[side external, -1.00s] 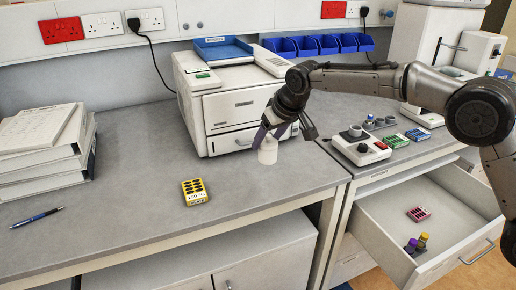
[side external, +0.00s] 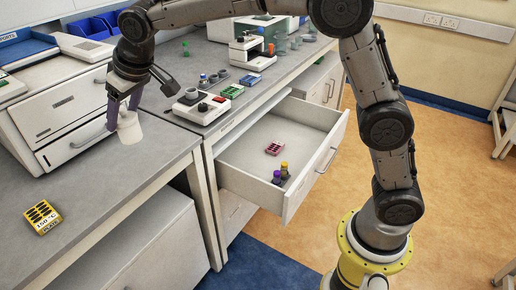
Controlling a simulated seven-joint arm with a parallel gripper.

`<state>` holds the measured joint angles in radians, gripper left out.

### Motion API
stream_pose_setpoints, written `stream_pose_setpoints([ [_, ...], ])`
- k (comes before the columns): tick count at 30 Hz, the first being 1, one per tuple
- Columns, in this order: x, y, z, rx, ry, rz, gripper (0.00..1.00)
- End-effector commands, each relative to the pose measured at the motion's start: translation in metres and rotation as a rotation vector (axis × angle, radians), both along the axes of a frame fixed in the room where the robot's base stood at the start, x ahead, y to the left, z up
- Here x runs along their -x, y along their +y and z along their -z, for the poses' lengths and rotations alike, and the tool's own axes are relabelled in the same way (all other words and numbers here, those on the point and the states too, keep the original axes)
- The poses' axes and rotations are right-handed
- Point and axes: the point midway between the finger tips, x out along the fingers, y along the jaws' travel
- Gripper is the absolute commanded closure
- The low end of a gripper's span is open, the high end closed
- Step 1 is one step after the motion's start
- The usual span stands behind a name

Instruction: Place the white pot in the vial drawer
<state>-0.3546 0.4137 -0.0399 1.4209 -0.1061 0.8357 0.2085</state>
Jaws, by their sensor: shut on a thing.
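The white pot (side external: 129,128) is in my gripper (side external: 122,110), whose fingers are shut on it. The pot hangs upright, over the bench beside the front of the white printer. The open drawer (side external: 236,179) is below the bench top to the right of my gripper, clearly apart from the pot. In it lie a pink rack (side external: 274,148) and two small vials with purple and yellow caps (side external: 280,174) near its front corner. Most of the drawer floor is bare.
The white printer (side external: 62,108) stands close behind the pot. A yellow block (side external: 41,216) lies on the bench at left. A white device (side external: 201,106), a green rack (side external: 233,91) and a blue rack (side external: 250,79) stand on the bench above the drawer.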

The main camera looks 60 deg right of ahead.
Motion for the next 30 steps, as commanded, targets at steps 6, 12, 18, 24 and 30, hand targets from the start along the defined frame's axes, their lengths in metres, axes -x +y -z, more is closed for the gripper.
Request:
stream_pose_setpoints([
  [6,-0.006,-0.011,-0.028,0.0,-0.001,0.021,0.85],
  [12,-0.025,-0.049,-0.03,0.0,-0.001,0.091,0.85],
  [18,-0.05,-0.115,-0.031,-0.001,-0.002,0.204,0.85],
  [24,-0.069,-0.21,-0.033,0.0,-0.001,0.357,0.85],
  [30,-0.072,-0.31,-0.034,0.001,-0.001,0.508,0.85],
])
